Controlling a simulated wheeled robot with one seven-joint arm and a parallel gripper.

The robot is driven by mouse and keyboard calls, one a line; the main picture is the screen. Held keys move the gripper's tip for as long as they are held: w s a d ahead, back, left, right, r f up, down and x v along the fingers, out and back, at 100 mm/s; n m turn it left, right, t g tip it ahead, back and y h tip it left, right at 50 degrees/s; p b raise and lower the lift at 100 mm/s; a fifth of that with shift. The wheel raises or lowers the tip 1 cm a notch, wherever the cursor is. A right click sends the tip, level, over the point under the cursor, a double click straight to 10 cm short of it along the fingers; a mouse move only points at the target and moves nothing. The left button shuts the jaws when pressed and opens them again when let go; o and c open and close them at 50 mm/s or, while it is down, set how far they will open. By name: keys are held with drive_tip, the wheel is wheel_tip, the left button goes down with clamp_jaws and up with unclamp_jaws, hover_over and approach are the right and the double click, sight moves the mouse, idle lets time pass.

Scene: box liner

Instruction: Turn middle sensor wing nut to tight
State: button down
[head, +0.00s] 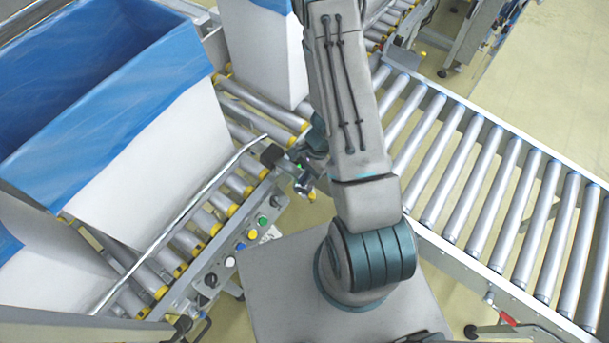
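I cannot make out the middle sensor wing nut. It is too small or hidden by my arm. My gripper (304,185) seems to be the small grey part beside the conveyor's side frame, just left of my forearm. It is partly hidden, and I cannot tell whether its fingers are open or shut, or touch anything. A dark bracket (271,155) sits close to its left, at the end of the metal guide rail (200,195).
A large white box with a blue liner (150,95) stands on the left rollers. Another white box (265,55) stands behind. A button panel (240,245) lies along the conveyor's near side. An empty roller conveyor (500,190) runs at right.

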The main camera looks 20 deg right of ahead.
drive_tip(key=shift+f+m+t+b, duration=0.3)
drive_tip(key=shift+m+b, duration=0.4)
drive_tip(key=shift+b, duration=0.8)
drive_tip(key=shift+r+m+b, duration=0.15)
drive_tip(key=shift+m+b, duration=0.35)
drive_tip(key=shift+b, duration=0.25)
drive_tip(key=shift+r+m+y, duration=0.15)
drive_tip(key=shift+m+y, duration=0.15)
drive_tip(key=c, duration=1.6)
unclamp_jaws()
drive_tip(key=shift+r, duration=0.1)
